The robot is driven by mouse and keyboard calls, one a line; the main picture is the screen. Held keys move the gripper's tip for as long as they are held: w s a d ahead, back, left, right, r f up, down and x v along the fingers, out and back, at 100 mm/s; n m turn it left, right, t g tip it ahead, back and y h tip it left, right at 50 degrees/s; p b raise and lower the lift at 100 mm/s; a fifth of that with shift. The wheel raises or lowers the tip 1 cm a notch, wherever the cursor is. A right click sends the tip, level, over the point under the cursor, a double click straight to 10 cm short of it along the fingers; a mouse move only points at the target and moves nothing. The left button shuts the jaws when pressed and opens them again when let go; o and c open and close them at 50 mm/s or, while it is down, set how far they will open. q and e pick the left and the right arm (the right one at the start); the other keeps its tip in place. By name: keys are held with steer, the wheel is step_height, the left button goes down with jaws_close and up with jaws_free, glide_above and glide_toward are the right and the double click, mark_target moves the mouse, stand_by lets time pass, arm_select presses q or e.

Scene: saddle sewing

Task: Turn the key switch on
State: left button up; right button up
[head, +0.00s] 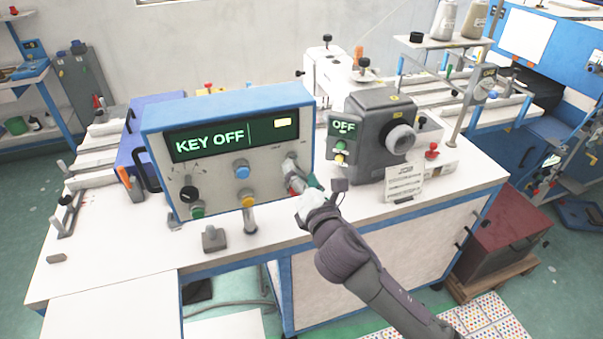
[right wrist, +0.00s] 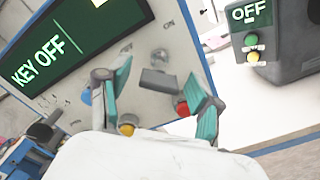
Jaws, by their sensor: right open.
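The control box (head: 227,100) has a blue top and a grey front panel. Its green display (head: 207,140) reads "KEY OFF". The grey key switch (head: 291,163) is on the panel's right side, partly behind my right gripper (head: 297,180). In the right wrist view, my right gripper (right wrist: 158,78) is open, with its two teal-padded fingers on either side of the key switch (right wrist: 158,83). The key's grey grip lies between the fingers; I cannot tell whether they touch it. My left gripper is not in view.
A red button (right wrist: 182,107) is close to the right finger, below the key. A blue button (head: 242,170), a yellow button (head: 247,199) and a black knob (head: 188,193) share the panel. A grey machine (head: 372,130) reading "OFF" stands to the right on the white table (head: 110,255).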

steer(key=c, duration=1.2)
steer(key=shift+o, duration=0.2)
steer(key=shift+m, duration=0.4)
steer(key=m, duration=0.3)
steer(key=shift+m, duration=0.4)
steer(key=m, duration=0.4)
steer(key=shift+f+m, duration=0.1)
steer(key=shift+m, duration=0.2)
steer(key=m, duration=0.5)
steer(key=shift+p, duration=0.4)
steer(key=shift+f+m, duration=0.1)
steer(key=shift+m, duration=1.8)
